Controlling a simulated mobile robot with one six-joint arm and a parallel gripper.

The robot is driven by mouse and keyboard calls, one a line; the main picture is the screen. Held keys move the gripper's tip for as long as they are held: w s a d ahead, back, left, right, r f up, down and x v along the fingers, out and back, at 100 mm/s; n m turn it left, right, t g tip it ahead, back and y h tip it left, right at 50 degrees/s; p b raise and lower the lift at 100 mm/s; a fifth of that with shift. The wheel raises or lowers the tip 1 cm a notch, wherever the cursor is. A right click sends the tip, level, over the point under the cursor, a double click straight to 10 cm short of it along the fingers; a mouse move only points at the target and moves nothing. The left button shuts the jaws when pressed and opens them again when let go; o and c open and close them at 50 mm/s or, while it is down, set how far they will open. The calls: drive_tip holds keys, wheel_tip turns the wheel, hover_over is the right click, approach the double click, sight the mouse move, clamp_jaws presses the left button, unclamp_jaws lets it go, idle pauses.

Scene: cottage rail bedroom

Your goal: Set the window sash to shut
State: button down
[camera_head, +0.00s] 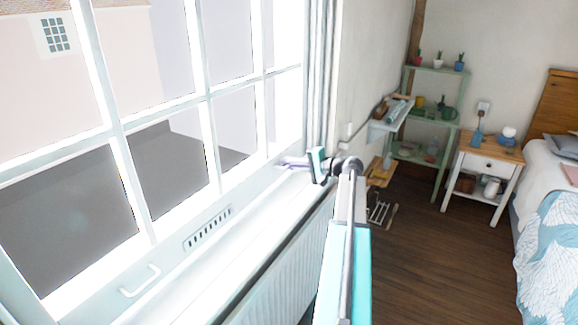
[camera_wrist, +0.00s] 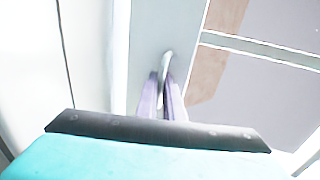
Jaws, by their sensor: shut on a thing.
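The window sash (camera_head: 165,238) is a white frame with several panes, on the left of the head view. Its bottom rail lies low along the sill; I cannot tell if a gap is left under it. A white pull handle (camera_head: 140,281) is on the rail's near end. My gripper (camera_head: 288,162) is at the rail's far end. In the wrist view its two pale purple fingers (camera_wrist: 164,92) are shut on another white handle (camera_wrist: 167,62). The fingers hide part of that handle.
A white sill (camera_head: 205,283) and radiator (camera_head: 285,265) run below the window. Beyond are a wall shelf (camera_head: 388,122), a green plant shelf (camera_head: 430,112), a nightstand (camera_head: 487,158) and a bed (camera_head: 550,190). The wooden floor (camera_head: 430,260) between is mostly clear.

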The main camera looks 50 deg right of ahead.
sight(280, 171)
drive_tip(key=shift+s+f+b, duration=0.1)
drive_tip(key=shift+f+b, duration=0.7)
drive_tip(key=shift+f, duration=0.75)
drive_tip(key=c, duration=2.2)
unclamp_jaws()
drive_tip(key=shift+r, duration=0.15)
drive_tip(key=b+v, duration=0.2)
drive_tip(key=v, duration=1.1)
drive_tip(key=shift+s+r, duration=0.2)
drive_tip(key=shift+s, duration=0.1)
drive_tip(key=shift+s, duration=0.1)
